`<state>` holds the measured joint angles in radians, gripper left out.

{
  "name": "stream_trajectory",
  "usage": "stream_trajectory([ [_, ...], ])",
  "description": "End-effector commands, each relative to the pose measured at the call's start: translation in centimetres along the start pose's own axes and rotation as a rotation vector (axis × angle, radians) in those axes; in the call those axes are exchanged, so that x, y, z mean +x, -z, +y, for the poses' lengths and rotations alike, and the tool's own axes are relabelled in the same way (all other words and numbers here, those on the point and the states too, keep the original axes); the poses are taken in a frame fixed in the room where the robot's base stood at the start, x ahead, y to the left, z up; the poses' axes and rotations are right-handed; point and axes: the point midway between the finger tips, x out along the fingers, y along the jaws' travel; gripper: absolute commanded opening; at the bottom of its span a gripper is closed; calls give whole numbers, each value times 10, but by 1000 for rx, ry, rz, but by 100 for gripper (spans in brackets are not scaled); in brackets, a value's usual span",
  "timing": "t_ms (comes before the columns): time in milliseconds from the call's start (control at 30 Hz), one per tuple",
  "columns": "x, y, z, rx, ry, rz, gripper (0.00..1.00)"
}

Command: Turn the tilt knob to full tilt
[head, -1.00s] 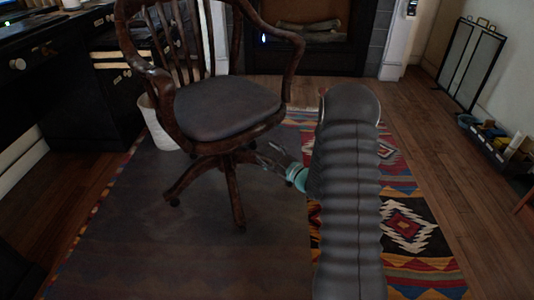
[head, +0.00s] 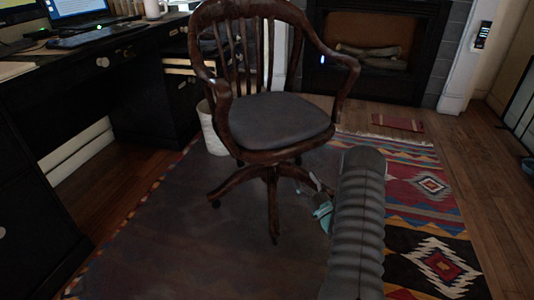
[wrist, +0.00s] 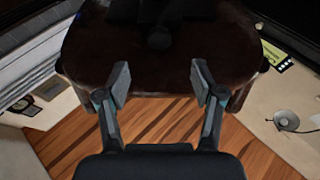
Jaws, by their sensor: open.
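The dark wooden swivel chair (head: 275,122) with a grey seat pad stands on the rug in the head view. In the wrist view, the brown underside of its seat (wrist: 160,72) fills the upper middle. A dark rounded part (wrist: 159,38) sits there, possibly the tilt knob; it is too dark to tell. My gripper (wrist: 160,83) is open and empty, with its fingers apart below that part in the picture. In the head view my gripper (head: 314,183) is low, just right of the chair's base, partly hidden by my arm.
A black desk (head: 100,75) stands at the left, and a white bin (head: 212,130) is behind the chair. A fireplace (head: 368,50) is at the back. The patterned rug (head: 425,185) and wooden floor (head: 450,130) are open at the right.

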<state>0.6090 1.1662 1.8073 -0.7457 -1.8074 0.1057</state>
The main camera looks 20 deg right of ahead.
Motion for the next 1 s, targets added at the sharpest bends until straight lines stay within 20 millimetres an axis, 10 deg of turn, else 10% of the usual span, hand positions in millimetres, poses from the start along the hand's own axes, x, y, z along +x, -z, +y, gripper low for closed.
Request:
stream_trajectory([
  [267,9,9,-1,60,5,38,67],
  [1000,128,12,-3,60,8,36,67],
])
